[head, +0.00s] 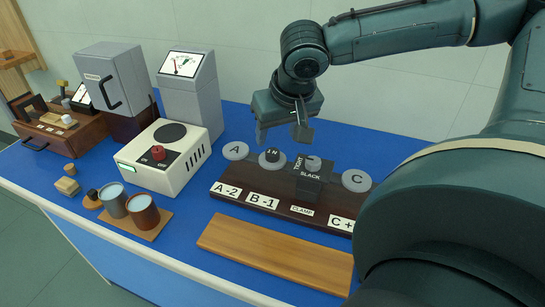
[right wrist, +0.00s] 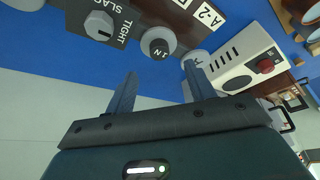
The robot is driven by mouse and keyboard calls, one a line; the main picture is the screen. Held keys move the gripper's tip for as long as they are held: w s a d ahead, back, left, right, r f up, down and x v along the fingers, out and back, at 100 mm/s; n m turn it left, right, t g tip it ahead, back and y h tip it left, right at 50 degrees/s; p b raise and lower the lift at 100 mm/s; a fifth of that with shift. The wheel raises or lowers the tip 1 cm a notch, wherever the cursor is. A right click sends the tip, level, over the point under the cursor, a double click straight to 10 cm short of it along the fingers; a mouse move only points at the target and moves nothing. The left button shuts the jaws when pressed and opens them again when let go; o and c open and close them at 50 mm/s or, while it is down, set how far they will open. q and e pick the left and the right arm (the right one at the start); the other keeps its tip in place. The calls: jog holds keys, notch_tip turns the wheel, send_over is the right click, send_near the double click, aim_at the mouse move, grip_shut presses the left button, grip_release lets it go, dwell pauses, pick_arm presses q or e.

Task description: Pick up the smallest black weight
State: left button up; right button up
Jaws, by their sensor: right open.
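A small black weight marked "1 N" (head: 272,155) sits on a round grey pad on the dark board (head: 236,190), between pads A (head: 235,151) and C (head: 356,180). The weight also shows in the right wrist view (right wrist: 158,45), just beyond the fingertips. My right gripper (head: 282,135) is open and empty, above and slightly behind the weight, apart from it. Its two fingers also show in the right wrist view (right wrist: 162,78). No other weight is clearly readable. My left gripper is not in view.
A clamp marked "TIGHT" and "SLACK" (head: 311,178) stands close right of the weight. A white box with a red knob (head: 180,172) is to the left. Two cups (head: 143,212) stand at front left. A wooden plank (head: 275,253) lies in front.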

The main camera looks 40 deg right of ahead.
aim_at(272, 151)
jog(key=shift+b+x, duration=0.4)
jog(key=shift+x, duration=2.8)
jog(key=shift+s+a, duration=0.1)
jog(key=c, duration=1.1)
